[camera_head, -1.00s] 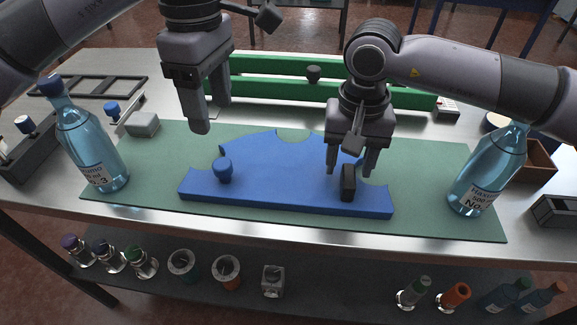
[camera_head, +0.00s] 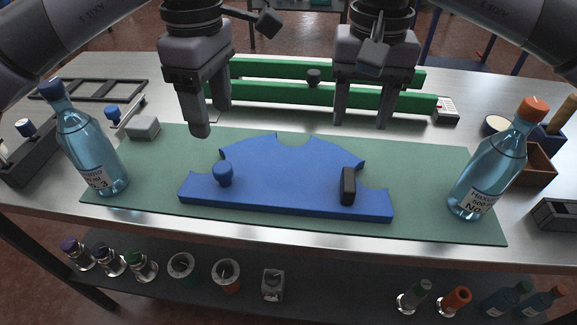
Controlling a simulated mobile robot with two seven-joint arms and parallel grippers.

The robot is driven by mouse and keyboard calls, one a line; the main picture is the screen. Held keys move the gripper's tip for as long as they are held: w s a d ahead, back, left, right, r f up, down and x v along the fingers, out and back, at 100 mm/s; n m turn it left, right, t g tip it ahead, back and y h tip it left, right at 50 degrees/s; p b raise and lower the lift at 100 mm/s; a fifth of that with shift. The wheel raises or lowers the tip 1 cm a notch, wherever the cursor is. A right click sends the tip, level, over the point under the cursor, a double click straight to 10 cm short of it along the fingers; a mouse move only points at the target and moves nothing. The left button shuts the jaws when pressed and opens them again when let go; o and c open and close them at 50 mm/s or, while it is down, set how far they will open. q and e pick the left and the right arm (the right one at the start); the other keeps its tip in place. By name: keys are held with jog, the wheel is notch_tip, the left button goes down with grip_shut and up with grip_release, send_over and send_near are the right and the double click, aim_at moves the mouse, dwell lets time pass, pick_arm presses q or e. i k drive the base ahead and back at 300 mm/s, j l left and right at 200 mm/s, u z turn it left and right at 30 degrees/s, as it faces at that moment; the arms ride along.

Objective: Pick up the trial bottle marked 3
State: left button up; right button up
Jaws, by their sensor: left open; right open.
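The trial bottle marked 3 (camera_head: 90,145) is blue and clear with a dark blue cap. It stands at the left end of the green mat (camera_head: 150,208), its label facing me. My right gripper (camera_head: 361,122) is open and empty above the back of the mat, right of centre.
Green rails (camera_head: 285,92) run behind. A dark rack (camera_head: 38,150) stands left of bottle 3, a brown box (camera_head: 533,165) far right. A lower shelf holds several small containers.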

aim_at(81, 136)
jog(key=k, duration=1.5)
